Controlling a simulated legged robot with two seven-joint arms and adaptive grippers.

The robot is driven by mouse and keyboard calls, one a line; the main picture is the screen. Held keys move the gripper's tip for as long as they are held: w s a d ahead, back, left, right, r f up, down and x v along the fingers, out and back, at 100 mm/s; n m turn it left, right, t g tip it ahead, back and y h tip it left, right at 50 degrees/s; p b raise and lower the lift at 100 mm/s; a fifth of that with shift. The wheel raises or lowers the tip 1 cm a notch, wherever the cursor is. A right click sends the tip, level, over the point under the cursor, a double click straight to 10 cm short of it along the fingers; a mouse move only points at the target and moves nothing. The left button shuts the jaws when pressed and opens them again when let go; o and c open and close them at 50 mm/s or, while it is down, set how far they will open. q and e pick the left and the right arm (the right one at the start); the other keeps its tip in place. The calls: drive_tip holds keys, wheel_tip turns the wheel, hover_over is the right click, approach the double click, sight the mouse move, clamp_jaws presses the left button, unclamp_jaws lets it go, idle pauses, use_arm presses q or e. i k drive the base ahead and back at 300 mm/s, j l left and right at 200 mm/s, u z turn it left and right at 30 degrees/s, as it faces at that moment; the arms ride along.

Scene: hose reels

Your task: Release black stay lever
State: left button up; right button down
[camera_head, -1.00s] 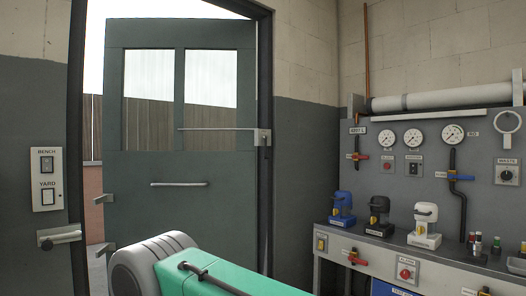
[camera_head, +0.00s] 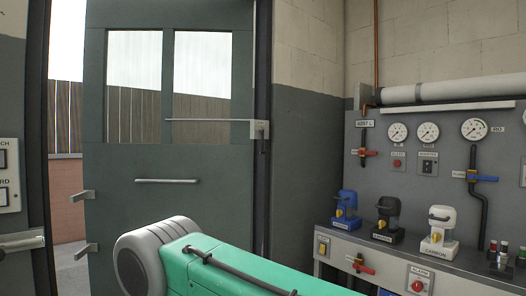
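The grey-green door (camera_head: 110,190) with two window panes stands open at the left. A thin pale stay bar (camera_head: 210,120) crosses it from a light bracket (camera_head: 259,130) at its right edge. A small dark part (camera_head: 262,147) hangs just below this bracket; it may be the black stay lever, but it is too small to tell its shape or position. No gripper of mine is in view, and nothing shows touching the bar or bracket.
The door has a pale pull handle (camera_head: 167,181). At the right, a bench (camera_head: 395,261) carries blue, black and white devices (camera_head: 439,229) below a panel of gauges (camera_head: 428,132) and pipes. A red wall (camera_head: 66,205) shows through the gap left of the door.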

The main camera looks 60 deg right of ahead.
sight(262, 129)
drive_tip(key=i+l, duration=0.15)
drive_tip(key=l, duration=0.35)
drive_tip(key=i+l, duration=0.15)
drive_tip(key=l, duration=0.3)
drive_tip(key=i+l, duration=0.1)
drive_tip(key=l, duration=0.4)
drive_tip(key=i+l, duration=0.15)
drive_tip(key=l, duration=0.35)
drive_tip(key=i+l, duration=0.15)
drive_tip(key=l, duration=0.3)
drive_tip(key=i+l, duration=0.15)
drive_tip(key=l, duration=0.35)
drive_tip(key=i+l+z, duration=0.1)
drive_tip(key=l, duration=0.4)
drive_tip(key=i+l, duration=0.15)
drive_tip(key=l, duration=0.3)
